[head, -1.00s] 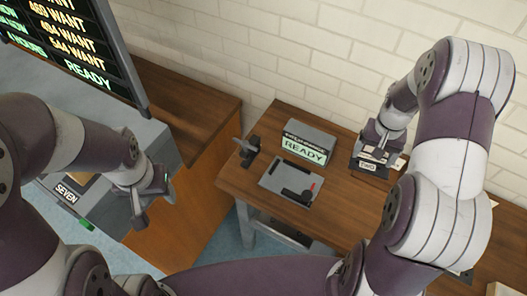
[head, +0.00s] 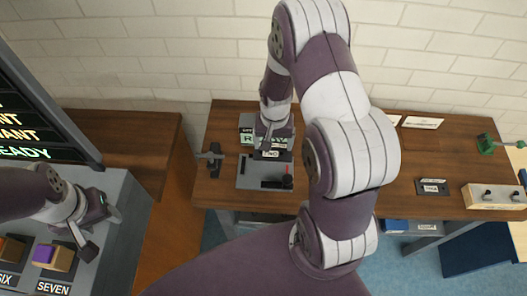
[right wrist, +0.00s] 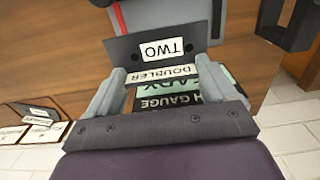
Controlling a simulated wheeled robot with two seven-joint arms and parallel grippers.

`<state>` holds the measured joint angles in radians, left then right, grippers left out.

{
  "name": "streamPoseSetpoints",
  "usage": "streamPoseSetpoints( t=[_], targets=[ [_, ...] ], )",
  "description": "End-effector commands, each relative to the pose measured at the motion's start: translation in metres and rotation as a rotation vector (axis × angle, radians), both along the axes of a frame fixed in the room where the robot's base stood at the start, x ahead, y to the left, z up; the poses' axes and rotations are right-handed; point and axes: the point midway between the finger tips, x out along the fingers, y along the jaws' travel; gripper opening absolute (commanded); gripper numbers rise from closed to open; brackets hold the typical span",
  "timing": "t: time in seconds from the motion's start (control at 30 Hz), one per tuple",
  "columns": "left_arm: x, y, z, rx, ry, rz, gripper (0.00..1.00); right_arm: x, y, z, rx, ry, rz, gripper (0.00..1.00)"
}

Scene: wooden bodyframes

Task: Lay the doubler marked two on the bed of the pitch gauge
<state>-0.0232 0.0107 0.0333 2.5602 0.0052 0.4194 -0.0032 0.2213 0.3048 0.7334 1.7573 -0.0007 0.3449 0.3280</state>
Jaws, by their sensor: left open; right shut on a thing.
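The doubler marked two (head: 270,155) is a dark plate with a white TWO label. My right gripper (head: 272,146) is shut on it over the back part of the pitch gauge (head: 252,178). In the right wrist view the doubler (right wrist: 130,48) sits across the fingertips of the right gripper (right wrist: 160,68), with the gauge's green readout (right wrist: 155,92) behind. I cannot tell whether the doubler touches the grey bed. The gripper and doubler partly cover the readout in the head view. My left gripper (head: 101,226) is open and empty above the grey bench at left.
A dark clamp-like fixture (head: 212,158) stands left of the gauge. A block by the SEVEN label (head: 52,284) lies on the left bench (head: 118,200). A dark labelled plate (head: 433,187), a green tool (head: 487,144) and a pale wooden holder (head: 492,198) are at right.

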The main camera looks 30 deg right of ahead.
Motion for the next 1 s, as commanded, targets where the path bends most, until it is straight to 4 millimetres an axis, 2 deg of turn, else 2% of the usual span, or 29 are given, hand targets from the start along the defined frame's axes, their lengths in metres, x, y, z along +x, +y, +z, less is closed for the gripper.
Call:
streamPoseSetpoints(
  t=[0.03, 0.13, 0.4, 1.0],
  targets=[
    [0.000, 0.000, 0.004, 0.000, 0.000, 0.000, 0.55, 0.002, 0.010, -0.004, 0.000, 0.002, 0.005, 0.42],
    [0.000, 0.000, 0.005, 0.000, 0.000, 0.000, 0.55, 0.006, 0.021, -0.012, 0.000, 0.000, 0.002, 0.42],
    [0.000, 0.000, 0.011, 0.000, 0.000, 0.000, 0.55, 0.007, 0.025, -0.053, 0.000, 0.000, -0.001, 0.42],
    [0.000, 0.000, 0.002, 0.000, 0.000, 0.000, 0.55, 0.007, 0.024, -0.067, -0.001, -0.001, -0.001, 0.42]
  ],
)
